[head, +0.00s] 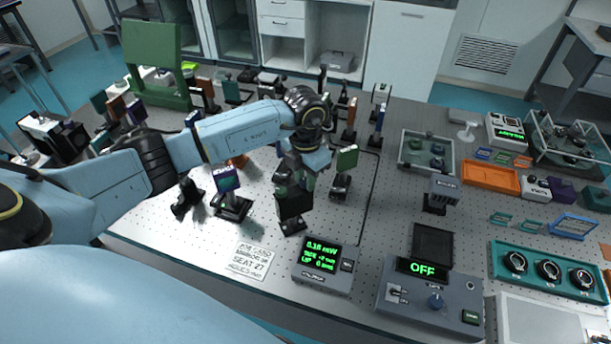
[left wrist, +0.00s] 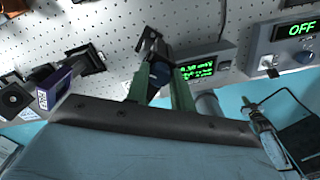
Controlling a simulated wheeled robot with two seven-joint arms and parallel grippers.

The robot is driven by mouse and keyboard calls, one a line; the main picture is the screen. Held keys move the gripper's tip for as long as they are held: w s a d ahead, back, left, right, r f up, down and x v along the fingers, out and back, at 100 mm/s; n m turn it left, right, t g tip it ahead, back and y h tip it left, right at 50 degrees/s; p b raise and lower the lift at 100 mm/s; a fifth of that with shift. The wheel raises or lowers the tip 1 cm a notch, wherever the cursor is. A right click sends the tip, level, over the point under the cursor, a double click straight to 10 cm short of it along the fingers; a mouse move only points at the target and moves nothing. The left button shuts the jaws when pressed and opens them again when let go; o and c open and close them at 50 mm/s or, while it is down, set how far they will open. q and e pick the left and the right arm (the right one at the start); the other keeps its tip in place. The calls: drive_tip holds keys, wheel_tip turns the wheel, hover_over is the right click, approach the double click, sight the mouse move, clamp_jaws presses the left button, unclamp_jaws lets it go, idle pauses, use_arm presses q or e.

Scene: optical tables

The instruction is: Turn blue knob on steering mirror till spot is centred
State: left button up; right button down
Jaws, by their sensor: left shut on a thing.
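My left gripper (head: 291,198) reaches down over a dark post-mounted optic, likely the steering mirror (head: 292,224), near the middle of the table's front part. In the left wrist view my two green fingers (left wrist: 160,88) are shut on a dark, bluish piece at the mount (left wrist: 149,45), which I take for the blue knob; its colour and edges are mostly hidden between the fingers. A meter (head: 322,266) in front of the mount reads about 0.18 mW in green; it also shows in the left wrist view (left wrist: 196,69). I cannot make out a light spot. My right gripper is out of view.
A grey control box (head: 432,298) reading OFF is at the front right. A printed card (head: 252,258) lies near the front edge.

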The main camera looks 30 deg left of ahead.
use_arm(q)
drive_tip(key=shift+f+m+b, duration=0.1)
drive_tip(key=shift+m+b, duration=0.5)
drive_tip(key=shift+b, duration=0.05)
drive_tip(key=shift+c, duration=0.5)
drive_tip(key=shift+m+b, duration=0.65)
drive_tip(key=shift+m, duration=0.35)
drive_tip(key=o, duration=1)
drive_tip(key=shift+r, duration=0.2)
wheel_tip(320, 180, up, 13)
drive_tip(key=b, duration=0.1)
drive_tip(key=shift+r+b, duration=0.15)
drive_tip(key=shift+b, duration=0.2)
drive_tip(key=shift+d, duration=0.1)
